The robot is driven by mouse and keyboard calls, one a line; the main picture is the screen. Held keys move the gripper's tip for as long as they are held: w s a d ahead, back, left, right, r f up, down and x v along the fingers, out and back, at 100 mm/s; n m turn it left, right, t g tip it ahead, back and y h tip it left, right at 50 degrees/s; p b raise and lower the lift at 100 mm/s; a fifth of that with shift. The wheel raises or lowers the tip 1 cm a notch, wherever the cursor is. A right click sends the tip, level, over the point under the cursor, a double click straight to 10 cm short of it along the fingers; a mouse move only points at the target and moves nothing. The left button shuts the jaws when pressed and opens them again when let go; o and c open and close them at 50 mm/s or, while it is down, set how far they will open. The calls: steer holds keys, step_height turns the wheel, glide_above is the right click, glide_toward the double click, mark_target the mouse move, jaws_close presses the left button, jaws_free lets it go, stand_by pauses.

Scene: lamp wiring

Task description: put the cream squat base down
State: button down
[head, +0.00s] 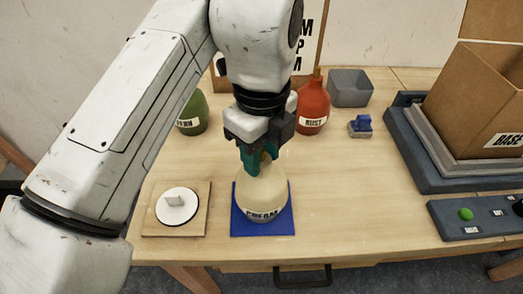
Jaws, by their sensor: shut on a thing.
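The cream squat base (262,199) is a rounded, cream-coloured body with a "CREAM" label on its front. It stands upright over the blue mat (287,229); I cannot tell whether its underside touches the mat. My gripper (262,165) points down from above, its teal fingers shut on the narrow top of the cream base. The fingers hide part of that top.
A wooden board with a white disc (177,206) lies left of the mat. A green base (192,114), a rust base (313,107), a grey bin (350,89) and a small blue item (360,125) stand behind. A cardboard box (478,100) sits right, near a button panel (474,218).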

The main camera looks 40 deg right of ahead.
steer(key=c, duration=0.7)
jaws_free()
step_height(320, 180, up, 12)
steer(key=p, duration=1)
steer(key=shift+r, duration=0.1)
